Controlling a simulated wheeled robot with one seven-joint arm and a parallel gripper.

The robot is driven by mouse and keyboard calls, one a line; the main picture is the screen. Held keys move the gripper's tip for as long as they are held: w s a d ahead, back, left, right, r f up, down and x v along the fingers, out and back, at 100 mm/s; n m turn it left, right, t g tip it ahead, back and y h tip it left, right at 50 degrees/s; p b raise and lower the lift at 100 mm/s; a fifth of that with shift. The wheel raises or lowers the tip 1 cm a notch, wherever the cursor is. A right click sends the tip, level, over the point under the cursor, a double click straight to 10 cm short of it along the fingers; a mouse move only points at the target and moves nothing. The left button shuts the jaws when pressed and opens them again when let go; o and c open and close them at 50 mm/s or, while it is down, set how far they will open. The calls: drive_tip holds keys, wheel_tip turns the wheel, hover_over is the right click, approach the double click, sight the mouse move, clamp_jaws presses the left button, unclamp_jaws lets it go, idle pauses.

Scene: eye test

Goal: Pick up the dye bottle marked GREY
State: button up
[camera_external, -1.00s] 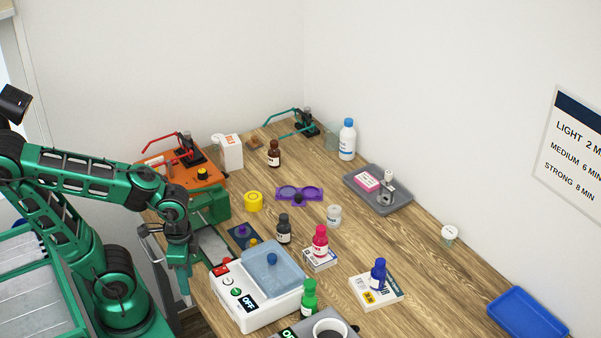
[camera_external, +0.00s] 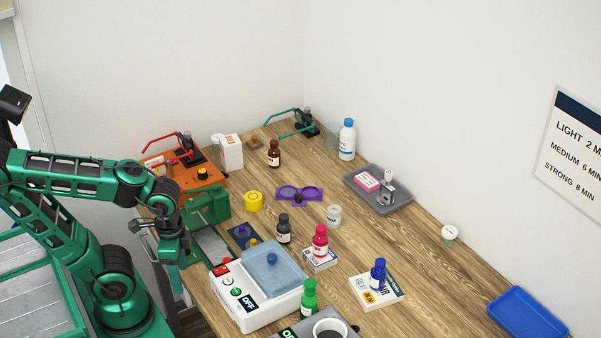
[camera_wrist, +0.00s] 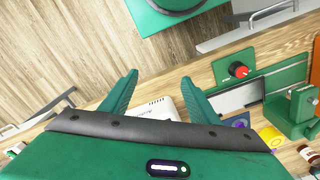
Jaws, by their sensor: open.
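A dark grey bottle (camera_external: 284,231) with a dark cap stands upright on the wooden table in the external view, behind the white machine with a clear blue lid. Its label is too small to read; by colour it matches the GREY dye bottle. I cannot find it in the wrist view. My gripper (camera_external: 174,278) hangs at the table's left edge, well left of this bottle. In the wrist view my gripper (camera_wrist: 160,88) has its two green fingers spread, with nothing between them.
Near the dark bottle stand a red bottle (camera_external: 320,241), a white-lidded jar (camera_external: 334,216) and the white machine (camera_external: 238,297). Blue (camera_external: 378,274), green (camera_external: 309,296) and brown (camera_external: 274,154) bottles stand farther off.

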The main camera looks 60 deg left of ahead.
wheel_tip(320, 180, up, 16)
drive_tip(key=w+d+f+n+g+h, duration=0.1)
drive_tip(key=w+f+n, duration=0.2)
drive_tip(key=w, duration=0.5)
drive_tip(key=w+d+f+n+g+h, duration=0.1)
drive_tip(key=w+d+f+n, duration=0.1)
drive_tip(key=w+n, duration=0.3)
drive_tip(key=w+d+f+n+g+h, duration=0.1)
drive_tip(key=w+f+n, duration=0.3)
drive_tip(key=w, duration=0.6)
drive_tip(key=shift+w+d+n+h, duration=0.4)
drive_tip(key=shift+d+n, duration=0.1)
drive_tip(key=shift+d, duration=0.05)
drive_tip(key=w+a+r+n+t+h, duration=0.1)
drive_tip(key=w+a+r+n+h, duration=0.4)
drive_tip(key=a, duration=0.3)
drive_tip(key=w+a+r+n+t+h, duration=0.25)
drive_tip(key=w+a+n+h, duration=0.3)
drive_tip(key=a, duration=0.35)
approach(288, 234)
drive_tip(key=shift+w+d+r+n+g+y, duration=0.25)
drive_tip(key=shift+d+r+g, duration=0.15)
drive_tip(key=shift+d+g, duration=0.1)
drive_tip(key=x, duration=0.5)
drive_tip(key=shift+a+f, duration=0.1)
drive_tip(key=shift+f, duration=0.3)
drive_tip(key=shift+x, duration=3)
drive_tip(key=shift+w, duration=0.1)
